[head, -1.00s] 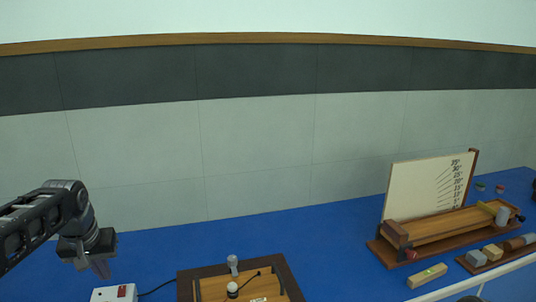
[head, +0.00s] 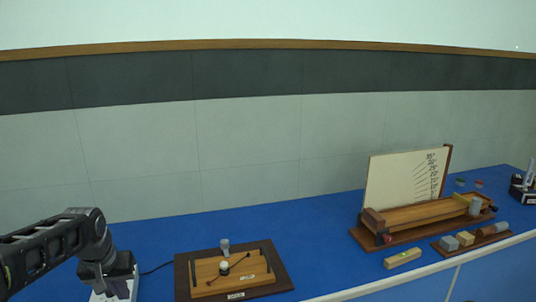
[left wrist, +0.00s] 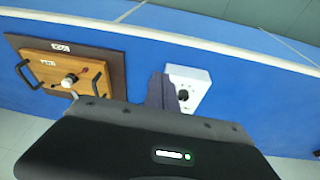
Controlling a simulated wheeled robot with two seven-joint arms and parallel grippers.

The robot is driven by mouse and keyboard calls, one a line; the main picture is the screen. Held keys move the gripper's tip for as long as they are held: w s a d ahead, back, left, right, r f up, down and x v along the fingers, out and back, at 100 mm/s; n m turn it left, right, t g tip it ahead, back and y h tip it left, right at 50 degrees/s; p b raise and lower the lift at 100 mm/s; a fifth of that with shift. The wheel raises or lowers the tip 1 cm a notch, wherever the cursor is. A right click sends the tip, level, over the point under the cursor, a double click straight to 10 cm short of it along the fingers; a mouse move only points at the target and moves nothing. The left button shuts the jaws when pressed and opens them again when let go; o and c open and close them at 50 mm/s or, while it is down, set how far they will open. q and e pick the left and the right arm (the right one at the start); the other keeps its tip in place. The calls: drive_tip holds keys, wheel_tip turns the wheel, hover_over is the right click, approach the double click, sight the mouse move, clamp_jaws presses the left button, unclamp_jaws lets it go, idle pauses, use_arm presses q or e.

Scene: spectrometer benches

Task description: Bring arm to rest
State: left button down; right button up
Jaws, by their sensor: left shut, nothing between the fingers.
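My left arm comes in from the left edge in the head view. Its gripper (head: 118,289) points down over the blue bench top, in front of a white box (head: 98,297) that it partly hides. The fingers are shut with nothing between them. In the left wrist view the shut fingers (left wrist: 161,92) stick out beyond the dark gripper body, and the white box (left wrist: 201,80) with a black knob shows just to their right. I cannot tell the exact gap between fingers and box. My right gripper is not in view.
A wooden board with handles and a knob (head: 205,268) lies right of the gripper and also shows in the left wrist view (left wrist: 38,68). Farther right are an inclined ramp with an angle board (head: 392,186), a small level (head: 403,258) and several blocks. Blue bench between them is clear.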

use_arm(q)
drive_tip(key=s+d+f+m+g+h, duration=0.1)
drive_tip(key=s+d+f+h, duration=0.15)
drive_tip(key=d+f, duration=0.8)
drive_tip(key=s+d+f+m+h, duration=0.1)
drive_tip(key=s+d+f, duration=0.2)
drive_tip(key=d+f, duration=0.8)
drive_tip(key=s+d+f+g, duration=0.1)
drive_tip(key=s+d+f, duration=0.3)
drive_tip(key=s+f, duration=0.3)
drive_tip(key=s+d+f+h, duration=0.1)
drive_tip(key=s+d+f, duration=0.4)
drive_tip(key=s, duration=1)
wheel_tip(320, 180, down, 4)
drive_tip(key=shift+d+r+n+g, duration=0.15)
drive_tip(key=shift+r+n+g, duration=0.15)
drive_tip(key=shift+g, duration=0.1)
drive_tip(key=c, duration=2.1)
unclamp_jaws()
drive_tip(key=shift+w, duration=0.1)
